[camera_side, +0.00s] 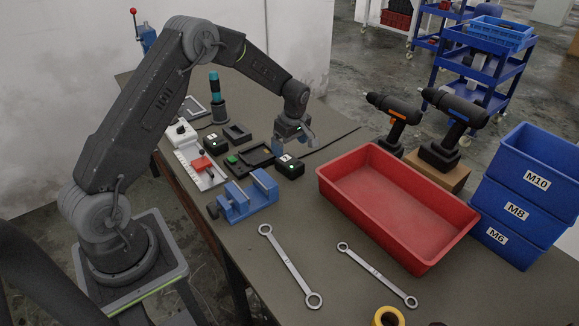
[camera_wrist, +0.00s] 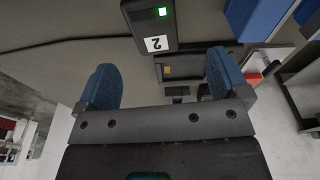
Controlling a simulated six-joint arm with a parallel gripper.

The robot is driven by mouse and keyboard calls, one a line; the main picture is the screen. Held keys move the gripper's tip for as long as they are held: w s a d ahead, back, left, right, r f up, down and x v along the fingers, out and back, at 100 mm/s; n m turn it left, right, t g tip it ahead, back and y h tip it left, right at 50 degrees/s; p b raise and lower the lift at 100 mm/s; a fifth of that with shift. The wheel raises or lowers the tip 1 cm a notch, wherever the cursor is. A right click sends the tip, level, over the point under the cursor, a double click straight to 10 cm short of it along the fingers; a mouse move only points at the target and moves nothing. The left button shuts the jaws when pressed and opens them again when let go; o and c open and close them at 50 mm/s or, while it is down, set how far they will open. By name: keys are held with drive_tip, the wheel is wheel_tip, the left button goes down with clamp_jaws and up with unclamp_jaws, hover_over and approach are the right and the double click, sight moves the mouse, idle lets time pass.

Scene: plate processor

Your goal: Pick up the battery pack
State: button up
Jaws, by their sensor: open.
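A black battery pack (camera_side: 290,166) with a white label and a small green light sits on the table, left of the red bin. A similar black pack (camera_side: 214,143) sits farther left. In the wrist view a black pack (camera_wrist: 150,26) marked 2 with a lit green square lies beyond the fingertips, partly cut off by the top edge. My gripper (camera_side: 294,137) is above and just behind the nearer pack in the side view. In the wrist view my gripper (camera_wrist: 163,80) has its blue fingertips wide apart, with nothing held between them.
A black open frame (camera_side: 255,156) lies left of the nearer pack. A blue vise (camera_side: 248,197) stands in front, and a red bin (camera_side: 400,205) to the right. Two drills (camera_side: 452,125) stand behind the bin. Wrenches (camera_side: 290,266) lie in front. The table behind my gripper is mostly clear.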

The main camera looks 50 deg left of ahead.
sight(290, 161)
drive_tip(key=f, duration=0.3)
drive_tip(key=shift+a, duration=0.2)
drive_tip(key=shift+w+a+f, duration=0.15)
drive_tip(key=shift+f, duration=1.2)
drive_tip(key=shift+w+a+f, duration=0.15)
drive_tip(key=shift+f, duration=1.15)
drive_tip(key=shift+f, duration=0.25)
drive_tip(key=c, duration=1.2)
drive_tip(key=shift+r, duration=0.15)
drive_tip(key=shift+c, duration=0.2)
